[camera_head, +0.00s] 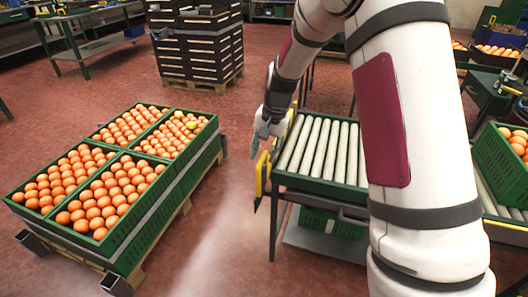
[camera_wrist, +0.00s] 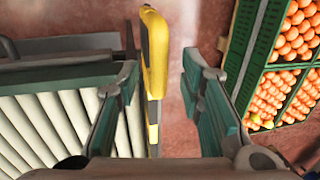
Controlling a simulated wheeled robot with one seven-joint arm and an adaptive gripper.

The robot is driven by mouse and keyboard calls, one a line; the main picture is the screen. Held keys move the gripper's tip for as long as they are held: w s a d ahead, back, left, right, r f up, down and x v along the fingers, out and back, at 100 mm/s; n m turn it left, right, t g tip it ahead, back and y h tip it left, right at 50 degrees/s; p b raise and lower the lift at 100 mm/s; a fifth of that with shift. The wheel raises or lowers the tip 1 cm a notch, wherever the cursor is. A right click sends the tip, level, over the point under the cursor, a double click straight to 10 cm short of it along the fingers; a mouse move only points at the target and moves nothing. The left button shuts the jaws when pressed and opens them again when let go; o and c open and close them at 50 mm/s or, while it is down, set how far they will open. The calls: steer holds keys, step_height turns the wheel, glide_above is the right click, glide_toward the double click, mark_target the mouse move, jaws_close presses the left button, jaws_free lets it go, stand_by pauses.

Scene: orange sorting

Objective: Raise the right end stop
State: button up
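The end stop (camera_wrist: 154,55) is a yellow bar with a dark inset at the end of the roller conveyor (camera_wrist: 70,68). It shows upright in the head view (camera_head: 262,175) at the conveyor's left end. My gripper (camera_wrist: 162,75) is open and empty, with its teal-padded fingers on either side of the yellow bar in the wrist view. The bar appears closer to the left finger; I cannot tell whether they touch or how deep the bar sits. In the head view my gripper (camera_head: 263,138) is just above the stop, its fingers partly hidden.
A pallet with green crates (camera_head: 140,232) of oranges, and a few yellow fruits, stands left of the conveyor. Red floor (camera_head: 225,220) lies free between them. Dark stacked crates (camera_head: 195,45) stand behind. Another green crate (camera_head: 497,160) of oranges sits at the right. My arm hides part of the conveyor.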

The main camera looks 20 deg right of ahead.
step_height(320, 180, up, 12)
steer(key=s+d, duration=0.1)
steer(key=d, duration=0.1)
steer(key=shift+s+f, duration=0.15)
steer(key=shift+s, duration=0.05)
stand_by(0.5)
steer(key=s+a+r+n, duration=0.15)
steer(key=s+r, duration=0.35)
steer(key=s, duration=0.5)
steer(key=s+a+r+n, duration=0.15)
steer(key=s+r, duration=0.35)
steer(key=s, duration=0.6)
steer(key=s+f+n+h, duration=0.1)
steer(key=s+f+n, duration=0.1)
steer(key=s, duration=0.7)
steer(key=s+f+n+h, duration=0.1)
steer(key=s+f+n, duration=0.1)
steer(key=s, duration=0.8)
step_height(320, 180, up, 19)
steer(key=t+p, duration=0.3)
steer(key=p, duration=1.3)
steer(key=shift+d+p, duration=0.35)
steer(key=shift+p, duration=0.05)
